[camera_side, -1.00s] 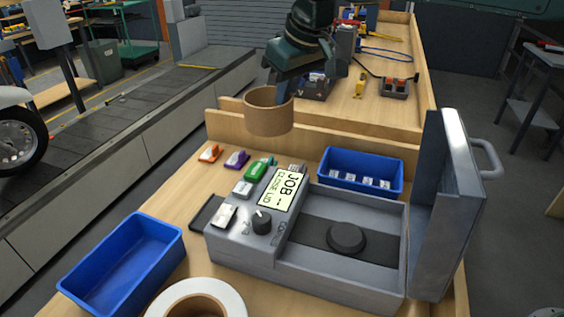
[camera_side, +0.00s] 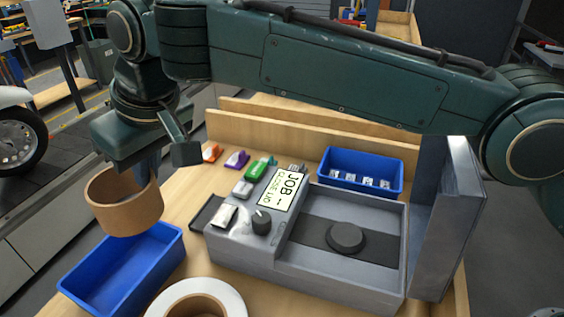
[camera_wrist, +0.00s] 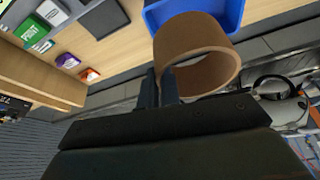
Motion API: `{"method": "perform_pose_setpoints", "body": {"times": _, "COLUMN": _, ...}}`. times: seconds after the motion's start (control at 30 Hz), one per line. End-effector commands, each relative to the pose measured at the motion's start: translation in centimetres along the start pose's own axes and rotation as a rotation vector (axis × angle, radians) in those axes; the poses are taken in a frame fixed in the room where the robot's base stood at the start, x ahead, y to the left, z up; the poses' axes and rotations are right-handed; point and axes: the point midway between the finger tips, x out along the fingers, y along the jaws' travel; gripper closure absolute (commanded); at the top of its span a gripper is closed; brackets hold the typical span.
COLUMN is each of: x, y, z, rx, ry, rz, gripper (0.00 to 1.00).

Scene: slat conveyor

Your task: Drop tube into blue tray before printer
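The tube (camera_side: 125,205) is a short, wide brown cardboard ring. My gripper (camera_side: 146,172) is shut on its wall and holds it up, above the back part of the empty blue tray (camera_side: 124,272) at the front left. In the wrist view the gripper's dark fingers (camera_wrist: 160,88) pinch the wall of the tube (camera_wrist: 196,45), with the blue tray (camera_wrist: 155,16) partly hidden behind it. The printer (camera_side: 330,245) is a grey box with its lid (camera_side: 447,225) standing open on the right. Its screen (camera_side: 282,190) reads "JOB" and "CLOSE LID".
A white and brown roll (camera_side: 205,300) lies right of the front tray. Another blue tray (camera_side: 360,168) with several small pieces stands behind the printer. Small orange, purple and green items sit along the bench. A low wooden wall (camera_side: 300,140) runs behind.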

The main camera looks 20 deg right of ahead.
Motion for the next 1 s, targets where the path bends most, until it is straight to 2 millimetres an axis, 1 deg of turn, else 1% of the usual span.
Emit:
{"method": "perform_pose_setpoints", "body": {"times": 0.23, "x": 0.6, "y": 0.1, "z": 0.2, "rx": -0.001, "ry": -0.001, "rz": 0.002, "gripper": 1.0}}
{"method": "perform_pose_setpoints", "body": {"times": 0.63, "x": 3.8, "y": 0.1, "z": 1.5, "rx": 0.0, "ry": -0.001, "rz": 0.002, "gripper": 1.0}}
{"method": "perform_pose_setpoints", "body": {"times": 1.0, "x": 4.6, "y": 0.1, "z": 1.9, "rx": 0.0, "ry": -0.001, "rz": 0.001, "gripper": 1.0}}
